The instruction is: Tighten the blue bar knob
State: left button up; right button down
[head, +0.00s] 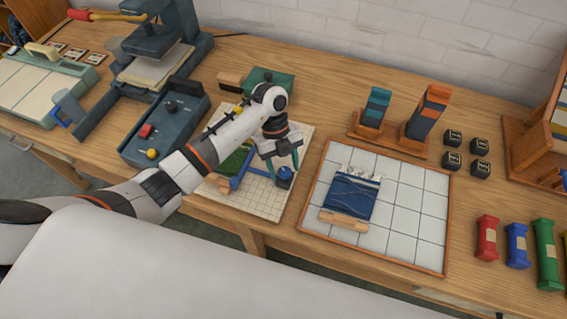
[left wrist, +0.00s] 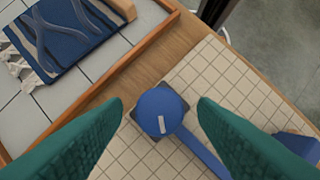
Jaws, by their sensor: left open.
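The blue bar knob (head: 285,172) is a round blue cap with a white mark, on a dark square base at the right side of a gridded board (head: 255,197). In the left wrist view the knob (left wrist: 160,111) lies between and beyond my teal fingertips. A blue bar (left wrist: 205,153) runs from beside the knob across the board. My left gripper (head: 284,161) is open above the knob, its fingers on either side; whether they touch it cannot be told. My left forearm hides part of the board. My right gripper is not in view.
A tiled tray (head: 413,227) with a blue woven piece (head: 350,194) lies right of the board. A dark control box (head: 160,132) stands left. The table's front edge is close to the board.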

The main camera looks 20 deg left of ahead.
pick_arm(q)
jog(key=c, duration=1)
jog(key=shift+o, duration=0.2)
